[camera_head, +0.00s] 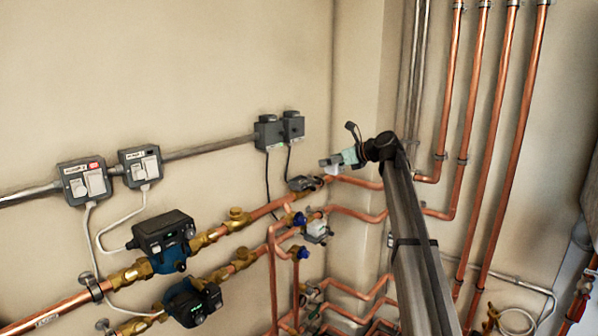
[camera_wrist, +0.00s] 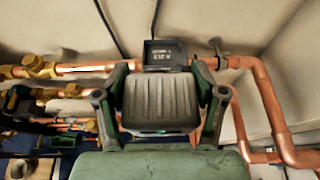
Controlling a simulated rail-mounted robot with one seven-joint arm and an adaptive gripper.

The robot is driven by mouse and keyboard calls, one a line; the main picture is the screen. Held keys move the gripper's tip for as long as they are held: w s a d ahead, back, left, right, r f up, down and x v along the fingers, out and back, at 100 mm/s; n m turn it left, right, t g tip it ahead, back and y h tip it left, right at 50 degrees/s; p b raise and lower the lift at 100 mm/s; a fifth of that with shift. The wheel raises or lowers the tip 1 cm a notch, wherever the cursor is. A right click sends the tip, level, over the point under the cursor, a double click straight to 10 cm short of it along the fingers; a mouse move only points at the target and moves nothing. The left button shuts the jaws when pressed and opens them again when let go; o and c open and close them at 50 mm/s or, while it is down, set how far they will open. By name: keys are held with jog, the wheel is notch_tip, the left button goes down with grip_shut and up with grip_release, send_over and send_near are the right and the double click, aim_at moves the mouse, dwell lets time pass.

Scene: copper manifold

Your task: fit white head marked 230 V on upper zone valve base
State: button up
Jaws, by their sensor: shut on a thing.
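My gripper (camera_head: 343,159) is in the air, above and right of the upper pipe run in the head view. It is shut on a pale head (camera_head: 328,162). In the wrist view the head (camera_wrist: 160,102) looks grey and ribbed, between my two fingers (camera_wrist: 160,78); its marking cannot be read. The dark upper zone valve base (camera_head: 305,183) sits on the upper copper pipe, below and left of the held head and apart from it. In the wrist view a dark labelled block (camera_wrist: 163,52), probably this base, shows beyond the head; its lettering is too small to read.
A pale head (camera_head: 317,229) sits on the lower pipe branch, near blue-capped valves (camera_head: 299,219). Two dark pumps (camera_head: 165,240) stand at lower left. Grey wall boxes (camera_head: 279,130) with hanging cables are above the base. Vertical copper pipes (camera_head: 489,150) run at right, behind my arm.

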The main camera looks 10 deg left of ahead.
jog(key=r+p+x, duration=0.1)
jog(key=x, duration=0.3)
jog(key=r+p+x, duration=0.1)
jog(key=x, duration=0.4)
jog(key=w+a+r+p+x, duration=0.1)
jog(key=p+x, duration=0.1)
jog(key=x, duration=0.3)
jog(key=shift+s+r, duration=0.1)
jog(key=shift+d+f+p, duration=0.1)
jog(key=shift+f+p, duration=0.4)
jog(key=shift+f, duration=0.6)
jog(key=shift+f+p, duration=0.7)
jog(key=shift+f, duration=0.7)
jog(key=o, duration=1.6)
jog(key=shift+f, duration=0.1)
